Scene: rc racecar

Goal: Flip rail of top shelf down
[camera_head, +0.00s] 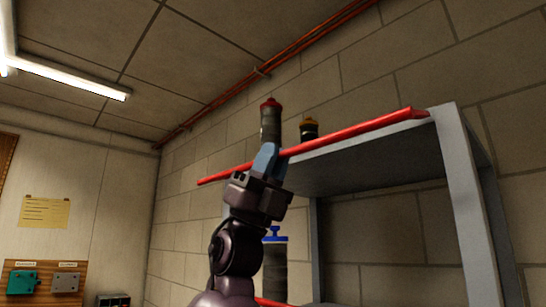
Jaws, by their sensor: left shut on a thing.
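The red rail (345,138) runs along the front of the top shelf (375,165), slanting from lower left to upper right. Its left end reaches out past the shelf into free space. My left gripper (268,160) comes up from below and is shut on the rail left of its middle, with its blue-grey fingers around the bar. A dark canister with a red cap (270,122) and one with an orange cap (309,130) stand behind the rail at top shelf height. My right gripper is not in view.
A grey shelf post (465,200) stands at the right. A canister with a blue cap (274,265) is below the top shelf, partly behind my arm. Another red bar (270,302) shows low down. A block wall is behind; the left side is open room.

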